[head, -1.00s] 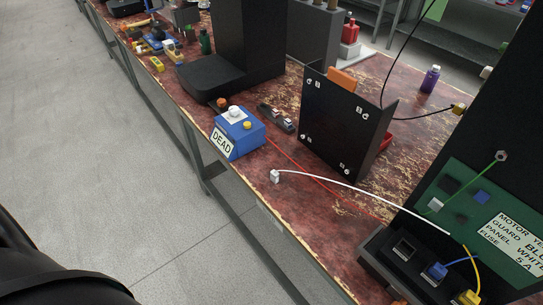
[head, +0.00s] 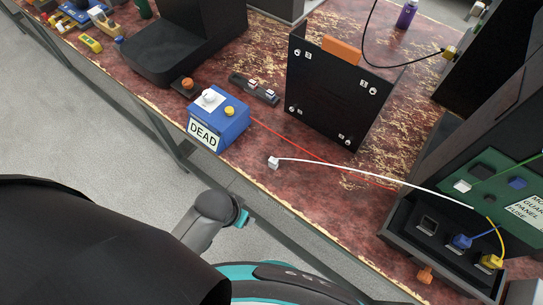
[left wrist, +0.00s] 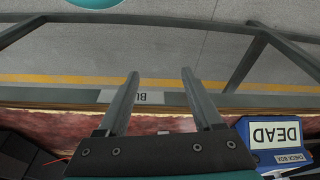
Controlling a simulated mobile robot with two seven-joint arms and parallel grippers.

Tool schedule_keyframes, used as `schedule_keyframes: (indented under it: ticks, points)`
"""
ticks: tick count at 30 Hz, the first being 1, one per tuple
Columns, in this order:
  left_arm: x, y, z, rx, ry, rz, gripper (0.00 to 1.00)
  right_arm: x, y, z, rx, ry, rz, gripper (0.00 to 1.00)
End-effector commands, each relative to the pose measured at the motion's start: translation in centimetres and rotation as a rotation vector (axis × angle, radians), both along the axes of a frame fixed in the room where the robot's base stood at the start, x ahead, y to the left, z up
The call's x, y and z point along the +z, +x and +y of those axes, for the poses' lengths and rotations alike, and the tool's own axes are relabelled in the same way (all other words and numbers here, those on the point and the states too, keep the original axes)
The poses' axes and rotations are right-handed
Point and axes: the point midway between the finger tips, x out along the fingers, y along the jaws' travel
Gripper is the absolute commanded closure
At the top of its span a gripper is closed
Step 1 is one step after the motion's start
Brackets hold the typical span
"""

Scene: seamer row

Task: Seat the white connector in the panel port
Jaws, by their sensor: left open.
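The white connector (head: 273,163) lies on the bench near its front edge, at the end of a white cable running right to the black box (head: 398,222). An empty square port (head: 428,224) shows on that box's sloped front, left of a blue connector (head: 461,241) and a yellow connector (head: 490,261). My left gripper (left wrist: 160,73) is open with nothing between its fingers in the left wrist view, which shows the bench's front edge and the floor. Its fingers do not show in the head view. My right gripper is in neither view.
A blue box marked DEAD (head: 217,121) stands left of the white connector; it also shows in the left wrist view (left wrist: 274,139). A black upright plate (head: 335,90) stands behind. A red wire (head: 315,157) crosses the bench. An orange piece (head: 425,274) lies before the black box.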

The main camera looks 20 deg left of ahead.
Motion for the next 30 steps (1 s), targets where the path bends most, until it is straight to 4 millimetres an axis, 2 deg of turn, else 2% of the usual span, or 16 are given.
schedule_keyframes:
  ticks: [1,5,8,10,16,21,26,30]
  points:
    - [2.3,0.9,-0.4,-0.004,-0.009,-0.017,0.32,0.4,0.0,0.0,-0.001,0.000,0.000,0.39]
    - [7.4,2.8,-1.7,-0.016,-0.044,-0.042,0.32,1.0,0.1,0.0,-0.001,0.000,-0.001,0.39]
    - [12.1,4.8,-4.0,-0.055,-0.095,-0.062,0.32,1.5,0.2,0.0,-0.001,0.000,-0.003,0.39]
    - [13.9,5.7,-5.7,-0.089,-0.128,-0.056,0.32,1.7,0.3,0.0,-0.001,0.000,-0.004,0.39]
    - [16.4,8.0,-9.0,-0.175,-0.174,-0.010,0.32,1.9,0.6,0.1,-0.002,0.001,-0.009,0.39]
    - [17.0,10.2,-10.0,-0.220,-0.151,0.056,0.32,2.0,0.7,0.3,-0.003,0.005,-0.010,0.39]
    - [17.1,12.5,-8.9,-0.208,-0.086,0.132,0.32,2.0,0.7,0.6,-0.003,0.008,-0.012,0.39]
    - [17.5,14.7,-6.8,-0.156,-0.020,0.185,0.32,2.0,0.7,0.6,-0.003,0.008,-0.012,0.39]
